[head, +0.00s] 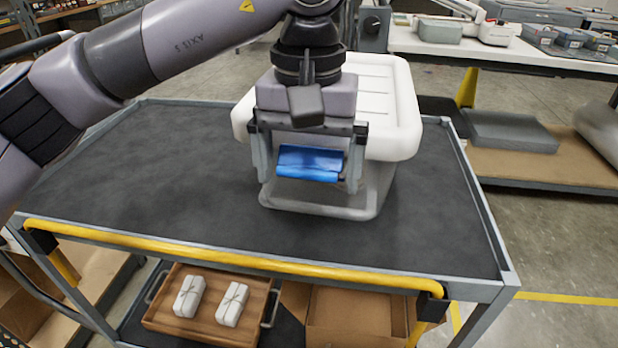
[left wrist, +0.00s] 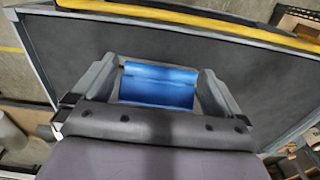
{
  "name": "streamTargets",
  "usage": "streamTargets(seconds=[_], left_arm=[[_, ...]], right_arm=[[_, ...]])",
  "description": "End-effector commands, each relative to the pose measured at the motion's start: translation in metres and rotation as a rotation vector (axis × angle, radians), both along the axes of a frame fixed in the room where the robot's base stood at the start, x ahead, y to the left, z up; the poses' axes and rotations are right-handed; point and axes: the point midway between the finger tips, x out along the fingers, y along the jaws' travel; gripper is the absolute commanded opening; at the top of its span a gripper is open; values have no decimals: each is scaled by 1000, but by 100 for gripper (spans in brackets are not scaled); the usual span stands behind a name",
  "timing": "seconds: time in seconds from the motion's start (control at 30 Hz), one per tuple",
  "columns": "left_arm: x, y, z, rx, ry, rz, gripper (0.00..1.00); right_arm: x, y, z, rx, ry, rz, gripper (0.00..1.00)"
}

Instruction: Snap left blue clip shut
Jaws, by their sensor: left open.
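A storage box with a white lid (head: 385,125) and a pale grey translucent body (head: 330,203) stands on the dark cart top. A blue clip (head: 312,162) shows on the box's near side, and it also shows in the left wrist view (left wrist: 158,86). My left gripper (head: 308,184) is open, pointing down in front of the box, with one finger on each side of the clip. In the left wrist view the fingers (left wrist: 157,66) stand apart from the clip's ends, with gaps. I cannot tell whether the clip is latched. My gripper hides part of the lid edge. My right gripper is not in view.
The dark cart top (head: 150,170) is clear left of the box. A yellow handle bar (head: 230,259) runs along its near edge. Below are a wooden tray (head: 210,325) with two white wrapped packets and a cardboard box (head: 350,315). A white table (head: 450,45) stands behind.

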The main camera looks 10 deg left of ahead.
Motion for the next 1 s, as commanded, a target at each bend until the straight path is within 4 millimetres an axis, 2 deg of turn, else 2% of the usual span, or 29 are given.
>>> streamTargets(seconds=[0.03, 0.2, 0.47, 0.5, 0.67, 0.7, 0.87, 1.0], left_arm=[[0, 0, -8, 0, 2, -1, 100], [0, 0, -21, 0, 0, 0, 100], [0, 0, -22, -1, 0, 0, 100], [0, 0, -22, -1, 0, 0, 94], [0, 0, -22, -1, 0, 0, 41], [0, 0, -22, -1, 0, 0, 36], [0, 0, -20, -1, 11, 1, 36], [2, 0, -15, 1, 50, 2, 36]], right_arm=[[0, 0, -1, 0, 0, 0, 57], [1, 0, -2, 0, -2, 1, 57], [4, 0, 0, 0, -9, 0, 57], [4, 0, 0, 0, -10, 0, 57], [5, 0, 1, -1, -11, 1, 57], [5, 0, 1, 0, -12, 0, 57], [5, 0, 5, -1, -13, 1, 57], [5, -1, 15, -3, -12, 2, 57]])
